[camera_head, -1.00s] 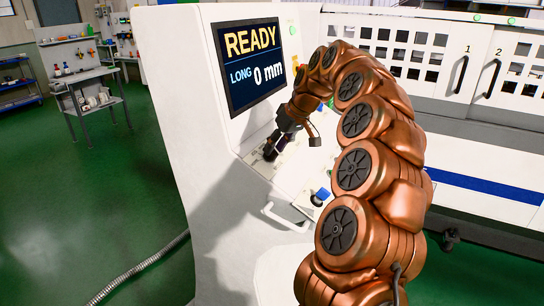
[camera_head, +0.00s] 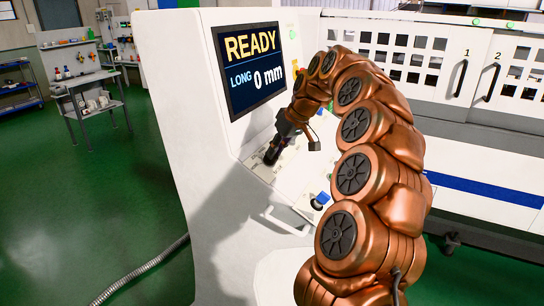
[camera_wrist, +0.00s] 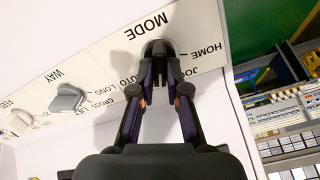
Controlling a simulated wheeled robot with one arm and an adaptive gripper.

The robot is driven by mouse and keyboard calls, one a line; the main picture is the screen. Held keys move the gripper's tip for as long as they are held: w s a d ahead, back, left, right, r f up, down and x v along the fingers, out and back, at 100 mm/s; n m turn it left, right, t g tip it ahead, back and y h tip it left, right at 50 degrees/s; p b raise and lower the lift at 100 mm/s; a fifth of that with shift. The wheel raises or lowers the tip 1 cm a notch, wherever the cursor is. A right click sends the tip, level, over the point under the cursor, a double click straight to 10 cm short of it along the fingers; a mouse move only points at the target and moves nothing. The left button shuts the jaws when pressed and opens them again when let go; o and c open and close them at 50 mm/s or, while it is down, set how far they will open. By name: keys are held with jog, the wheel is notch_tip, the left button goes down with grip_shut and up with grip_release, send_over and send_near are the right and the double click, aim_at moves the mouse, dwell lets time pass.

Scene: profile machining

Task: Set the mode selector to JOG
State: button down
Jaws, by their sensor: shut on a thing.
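The mode selector (camera_wrist: 158,47) is a grey knob on a white panel under the printed word MODE, which appears upside down in the wrist view. AUTO, JOG and HOME are printed around it. My gripper (camera_wrist: 158,66) is shut on the knob, one finger on each side. The fingers hide part of the knob, so I cannot tell which label it points at. In the head view my gripper (camera_head: 271,156) is at the sloped control panel below the screen; the knob is hidden there.
The screen (camera_head: 252,68) reads READY, LONG 0 mm. Beside the mode selector is the WAY knob (camera_wrist: 66,98), with CROSS and LONG labels. A blue-topped control (camera_head: 320,200) and a handle (camera_head: 288,218) sit nearer on the console. Numbered doors (camera_head: 480,75) stand at the right.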

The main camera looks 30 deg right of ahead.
jog(key=shift+f+n+b, duration=0.15)
jog(key=shift+n+b, duration=1.1)
jog(key=shift+n, duration=1.05)
jog(key=shift+n+b, duration=0.4)
jog(key=shift+n, duration=0.3)
jog(key=n, duration=0.2)
jog(key=shift+n+b, duration=0.3)
jog(key=shift+b, duration=0.05)
jog(key=c, duration=1)
grip_release()
jog(key=shift+c, duration=0.2)
